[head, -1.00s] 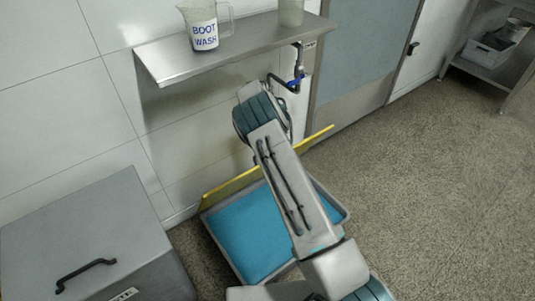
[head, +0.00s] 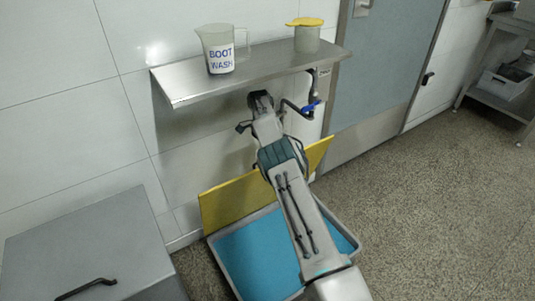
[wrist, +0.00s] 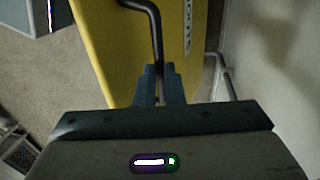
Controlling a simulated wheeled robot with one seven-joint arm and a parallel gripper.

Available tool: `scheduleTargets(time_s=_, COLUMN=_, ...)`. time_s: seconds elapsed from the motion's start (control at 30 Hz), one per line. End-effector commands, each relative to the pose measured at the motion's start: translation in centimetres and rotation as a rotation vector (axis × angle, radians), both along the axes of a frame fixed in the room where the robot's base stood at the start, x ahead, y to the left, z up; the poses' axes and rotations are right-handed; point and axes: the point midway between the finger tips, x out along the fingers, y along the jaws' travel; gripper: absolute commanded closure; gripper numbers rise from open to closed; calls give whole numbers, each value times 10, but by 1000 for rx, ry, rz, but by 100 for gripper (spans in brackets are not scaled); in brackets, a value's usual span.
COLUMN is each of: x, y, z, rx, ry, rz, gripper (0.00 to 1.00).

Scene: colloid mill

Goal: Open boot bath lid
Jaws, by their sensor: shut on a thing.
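The boot bath lid (head: 232,203) is a yellow panel standing raised along the wall side of the bath. The bath is a grey tray (head: 352,240) with blue liquid (head: 258,255) uncovered inside. In the wrist view the yellow lid (wrist: 110,45) fills the upper middle, with dark lettering along its right side and a bent black handle (wrist: 155,22). My gripper (wrist: 160,88) is shut on that handle at its lower end. In the head view my arm crosses the bath and part of the lid, and the grip on the handle is hidden.
A steel shelf (head: 190,86) above the lid holds a boot wash jug (head: 220,50) and a yellow-lidded container (head: 307,38). A blue-handled tap (head: 311,106) is below it. A grey chest (head: 80,240) stands left of the bath. Floor (head: 430,200) at right is clear.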

Motion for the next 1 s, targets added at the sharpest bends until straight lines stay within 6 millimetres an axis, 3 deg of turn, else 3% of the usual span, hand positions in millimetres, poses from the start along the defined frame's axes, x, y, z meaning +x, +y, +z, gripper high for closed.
scheduleTargets(time_s=0.03, x=-4, y=5, z=-23, rx=11, ry=21, rz=0, gripper=100)
scheduleTargets(time_s=0.73, x=-2, y=8, z=-22, rx=10, ry=25, rz=-1, gripper=100)
scheduleTargets(time_s=0.8, x=-2, y=8, z=-22, rx=10, ry=24, rz=0, gripper=75)
scheduleTargets(time_s=0.83, x=-2, y=8, z=-22, rx=10, ry=24, rz=-1, gripper=67)
scheduleTargets(time_s=1.0, x=0, y=1, z=-6, rx=6, ry=6, rz=-9, gripper=67)
